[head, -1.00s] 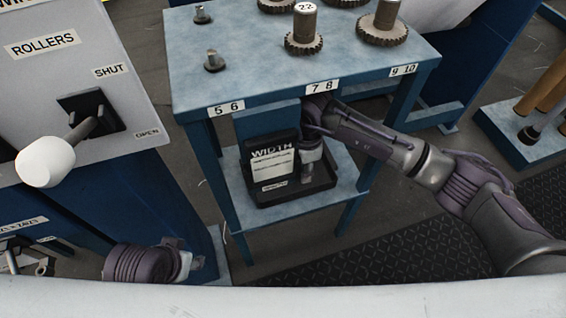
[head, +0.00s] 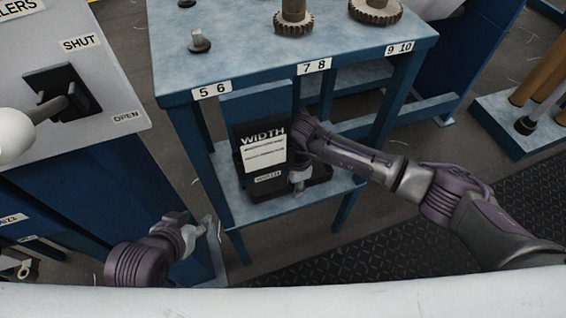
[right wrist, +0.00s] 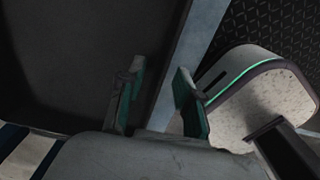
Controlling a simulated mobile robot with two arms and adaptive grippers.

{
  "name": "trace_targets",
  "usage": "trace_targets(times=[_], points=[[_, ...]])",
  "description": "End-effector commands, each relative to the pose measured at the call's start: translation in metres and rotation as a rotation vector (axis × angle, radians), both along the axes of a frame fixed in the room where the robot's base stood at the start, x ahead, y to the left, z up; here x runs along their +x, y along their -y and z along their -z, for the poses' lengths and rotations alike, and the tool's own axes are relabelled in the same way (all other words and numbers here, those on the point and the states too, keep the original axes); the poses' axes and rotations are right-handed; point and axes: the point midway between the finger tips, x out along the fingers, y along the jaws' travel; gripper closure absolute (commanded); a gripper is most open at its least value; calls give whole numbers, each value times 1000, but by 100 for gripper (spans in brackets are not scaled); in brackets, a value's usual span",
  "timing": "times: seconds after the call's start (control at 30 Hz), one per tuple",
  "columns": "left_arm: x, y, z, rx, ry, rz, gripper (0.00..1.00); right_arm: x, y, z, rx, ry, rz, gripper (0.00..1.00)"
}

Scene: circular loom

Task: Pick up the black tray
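The black tray (head: 237,205) sits on the lower shelf of the blue table in the head view, with a black WIDTH card standing at its back. My right gripper (head: 299,180) is at the tray's right front part, pointing down. In the right wrist view the dark tray (right wrist: 75,60) fills the left side. My right gripper (right wrist: 158,95) is open there, its fingers on either side of the tray's edge; I cannot tell whether they touch it. My left gripper (head: 207,228) is left of the table, apart from the tray; its finger opening is unclear.
The table top (head: 240,55) above carries gears and pegs, with labels along its front edge. A grey machine with a SHUT/OPEN lever (head: 62,100) stands at the left. A low rack (head: 505,130) with rollers is at the right. Table legs flank the lower shelf.

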Motion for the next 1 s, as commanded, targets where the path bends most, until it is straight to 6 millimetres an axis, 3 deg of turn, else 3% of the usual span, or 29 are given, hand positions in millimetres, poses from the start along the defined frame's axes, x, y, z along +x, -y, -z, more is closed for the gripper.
trace_targets(times=[0.33,0.53,1.0], points=[[7,2,-4,-9,41,3,60,0,0,5,0,0,0,66],[7,2,-4,-8,39,3,60,0,0,5,0,0,0,99],[6,2,-4,-8,37,3,60,1,0,3,2,2,0,100]])
